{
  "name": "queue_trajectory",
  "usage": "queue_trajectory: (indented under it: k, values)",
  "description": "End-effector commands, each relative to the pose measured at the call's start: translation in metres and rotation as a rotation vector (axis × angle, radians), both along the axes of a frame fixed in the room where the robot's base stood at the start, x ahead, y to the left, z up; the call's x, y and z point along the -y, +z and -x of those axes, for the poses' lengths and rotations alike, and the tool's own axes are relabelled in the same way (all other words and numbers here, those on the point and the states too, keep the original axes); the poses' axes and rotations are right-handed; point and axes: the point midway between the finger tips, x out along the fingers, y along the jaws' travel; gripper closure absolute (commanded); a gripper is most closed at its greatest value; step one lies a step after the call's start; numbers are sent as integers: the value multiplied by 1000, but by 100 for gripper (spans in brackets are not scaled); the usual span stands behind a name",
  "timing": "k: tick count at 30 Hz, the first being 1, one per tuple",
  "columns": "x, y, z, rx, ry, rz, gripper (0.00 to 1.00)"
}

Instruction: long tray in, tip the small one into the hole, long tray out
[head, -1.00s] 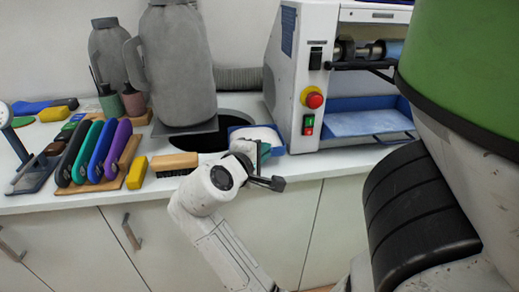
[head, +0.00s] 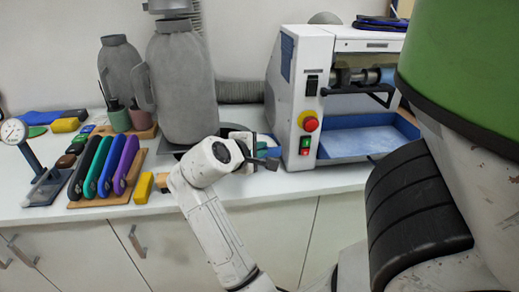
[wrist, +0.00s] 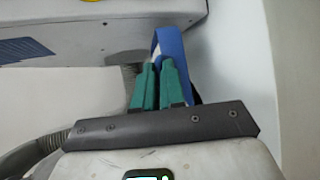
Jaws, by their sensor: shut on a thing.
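My gripper (wrist: 159,85), with green fingertips, is shut on the small blue tray (wrist: 171,45). In the wrist view the tray stands steeply tilted, with a narrow pale strip of its inside showing. In the head view my gripper (head: 268,143) is over the counter between the hole and the machine, and my wrist hides most of the small tray. The dark hole (head: 232,127) shows only in part behind my wrist. The long blue tray (head: 362,141), with a pale floor, sits in the machine's lower opening.
The white machine (head: 300,62) stands just right of my gripper. A brush (head: 161,183), a yellow block (head: 143,188) and a rack of coloured insoles (head: 104,166) lie to the left.

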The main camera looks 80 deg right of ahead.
Motion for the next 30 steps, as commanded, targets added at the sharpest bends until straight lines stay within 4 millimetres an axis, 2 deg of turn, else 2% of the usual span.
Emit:
queue_trajectory:
  k: [1,30]
  values:
    - [2,7,0,-3,-2,-11,100]
    - [47,49,-13,-77,-1,-273,100]
